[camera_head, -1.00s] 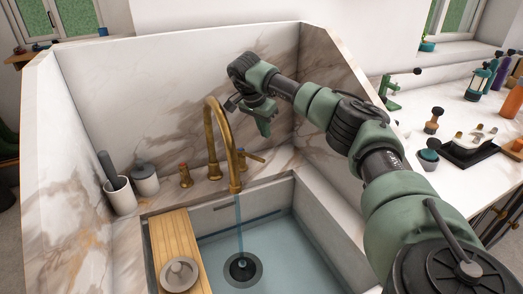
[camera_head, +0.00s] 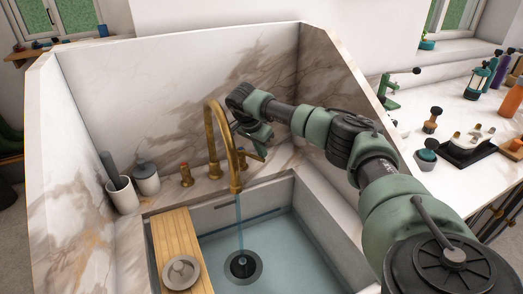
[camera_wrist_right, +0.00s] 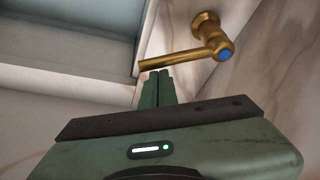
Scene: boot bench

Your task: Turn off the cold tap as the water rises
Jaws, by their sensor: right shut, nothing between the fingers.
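The cold tap is a brass lever handle with a blue dot, in the right wrist view (camera_wrist_right: 211,42). Its lever points left, just beyond my fingertips. In the head view it is partly hidden by my right gripper (camera_head: 262,146). My right gripper also shows in the right wrist view (camera_wrist_right: 158,76), shut and empty, its tips close to the lever; whether they touch it I cannot tell. The curved brass spout (camera_head: 212,125) pours a thin stream of water (camera_head: 239,212) into the sink (camera_head: 320,225), where water covers the bottom. My left gripper is not in view.
A wooden board (camera_head: 172,232) with a round grey dish (camera_head: 181,272) spans the sink's left side. Two containers stand at the back left corner. Marble walls close off the back and sides.

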